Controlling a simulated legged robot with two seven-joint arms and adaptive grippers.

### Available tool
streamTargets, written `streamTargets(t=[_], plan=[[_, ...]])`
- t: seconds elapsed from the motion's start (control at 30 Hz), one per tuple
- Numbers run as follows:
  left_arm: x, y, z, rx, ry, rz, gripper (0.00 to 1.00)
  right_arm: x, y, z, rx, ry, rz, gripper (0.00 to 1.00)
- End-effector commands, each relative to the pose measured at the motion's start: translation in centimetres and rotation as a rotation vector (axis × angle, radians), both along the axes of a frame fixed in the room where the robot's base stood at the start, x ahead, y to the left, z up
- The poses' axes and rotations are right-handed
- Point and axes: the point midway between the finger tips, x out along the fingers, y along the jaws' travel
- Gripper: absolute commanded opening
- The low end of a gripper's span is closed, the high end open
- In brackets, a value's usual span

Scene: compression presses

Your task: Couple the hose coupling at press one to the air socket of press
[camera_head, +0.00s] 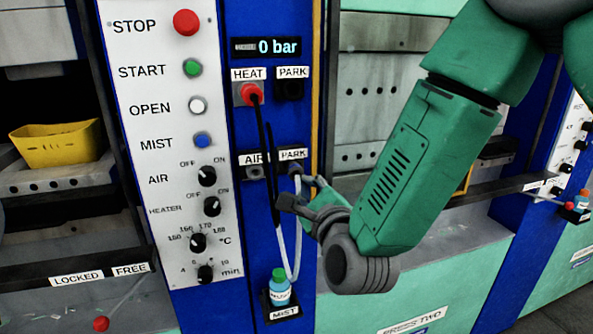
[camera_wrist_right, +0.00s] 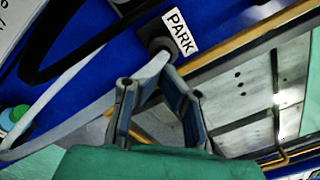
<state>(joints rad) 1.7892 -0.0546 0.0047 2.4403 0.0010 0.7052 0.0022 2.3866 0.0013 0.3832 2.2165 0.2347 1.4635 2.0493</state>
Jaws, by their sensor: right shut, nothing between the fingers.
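The press panel's AIR socket (camera_head: 255,172) is dark and empty, left of the lower PARK socket. The hose coupling (camera_head: 295,170) sits in that PARK socket, with a pale hose (camera_head: 298,230) hanging below it. The wrist view shows the coupling (camera_wrist_right: 158,47) beside the PARK label, with the pale hose running down left. My right gripper (camera_head: 301,192) is just below and right of the coupling. Its fingers (camera_wrist_right: 160,78) are shut with nothing between them. The tips are close to the coupling; whether they touch it I cannot tell. My left gripper is not in view.
A red plug (camera_head: 251,94) sits in the HEAT socket, its black cable hanging past the AIR socket. A blue bottle (camera_head: 279,289) with a green cap stands below. Buttons and knobs line the white panel (camera_head: 160,215). A yellow tray (camera_head: 56,142) is at left.

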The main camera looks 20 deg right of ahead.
Motion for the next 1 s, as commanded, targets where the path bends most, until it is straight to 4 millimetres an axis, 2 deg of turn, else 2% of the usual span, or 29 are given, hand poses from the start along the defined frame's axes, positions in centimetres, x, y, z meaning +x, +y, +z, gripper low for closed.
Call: streamTargets(t=[0.03,0.47,0.5,0.57,0.6,0.87,1.0], plan=[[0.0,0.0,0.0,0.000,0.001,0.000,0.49,0.0,0.4,0.4,0.003,-0.011,0.010,0.00],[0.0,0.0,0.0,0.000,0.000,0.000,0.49,0.6,0.1,0.2,0.006,-0.008,0.007,0.00],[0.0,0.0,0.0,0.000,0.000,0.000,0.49,0.7,0.1,0.1,0.006,-0.008,0.006,0.02],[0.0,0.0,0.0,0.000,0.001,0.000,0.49,0.7,0.0,0.1,0.007,-0.008,0.007,0.23],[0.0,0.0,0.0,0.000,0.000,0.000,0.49,0.7,0.0,0.1,0.007,-0.007,0.006,0.29],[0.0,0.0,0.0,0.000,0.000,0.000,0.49,0.5,-0.2,-0.1,0.006,-0.001,0.003,0.29],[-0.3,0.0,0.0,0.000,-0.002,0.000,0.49,-0.7,-0.4,-0.2,0.008,0.002,0.002,0.29]])
